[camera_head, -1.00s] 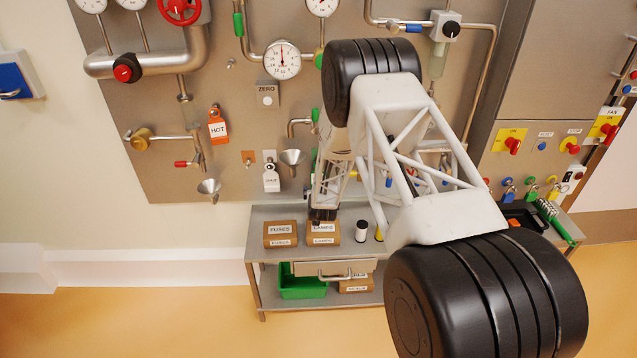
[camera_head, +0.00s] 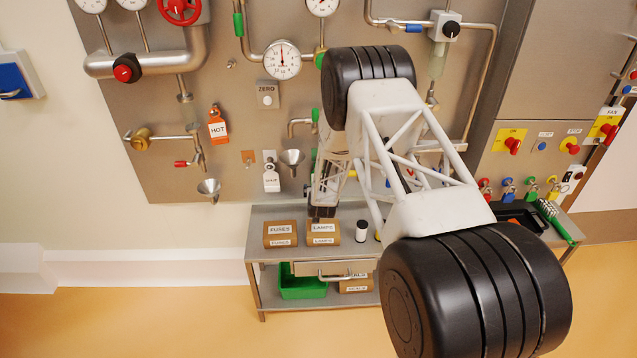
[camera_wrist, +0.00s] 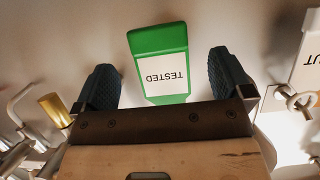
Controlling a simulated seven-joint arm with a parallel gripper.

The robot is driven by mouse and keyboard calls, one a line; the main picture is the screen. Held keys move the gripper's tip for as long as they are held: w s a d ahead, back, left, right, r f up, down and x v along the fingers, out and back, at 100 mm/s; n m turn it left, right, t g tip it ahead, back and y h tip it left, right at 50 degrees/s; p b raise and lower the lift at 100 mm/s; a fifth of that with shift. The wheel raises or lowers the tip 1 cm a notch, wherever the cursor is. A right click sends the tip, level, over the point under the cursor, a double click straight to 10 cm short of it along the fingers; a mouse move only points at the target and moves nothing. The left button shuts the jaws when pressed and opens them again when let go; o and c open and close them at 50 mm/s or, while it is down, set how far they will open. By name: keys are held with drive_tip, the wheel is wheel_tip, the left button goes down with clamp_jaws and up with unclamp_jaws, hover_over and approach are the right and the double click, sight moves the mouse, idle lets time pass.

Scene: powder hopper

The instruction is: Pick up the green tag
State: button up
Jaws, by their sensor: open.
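The green tag (camera_wrist: 150,40) has a white label reading TESTED, upside down in the wrist view. It lies against the pale panel, in the middle of that view. My gripper (camera_wrist: 166,78) is open, with one dark ribbed finger to each side of the tag and a visible gap on both sides. The lower end of the tag meets the gripper's brown front edge in the picture; I cannot tell whether they touch. In the head view my arm covers that part of the panel, and I cannot make out the tag or the fingers.
A white tag (camera_wrist: 307,62) hangs right of my gripper, and a brass cylinder (camera_wrist: 55,110) with pipes is to its left. In the head view, the steel panel carries an orange HOT tag (camera_head: 217,126), gauges and funnels. A bench (camera_head: 258,217) with boxes stands below.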

drive_tip(key=shift+x, duration=2.5)
drive_tip(key=shift+f, duration=0.1)
drive_tip(key=shift+c, duration=0.5)
drive_tip(key=c, duration=0.9)
drive_tip(key=shift+r, duration=0.8)
drive_tip(key=s, duration=1.8)
drive_tip(key=shift+r, duration=0.65)
drive_tip(key=shift+s, duration=0.2)
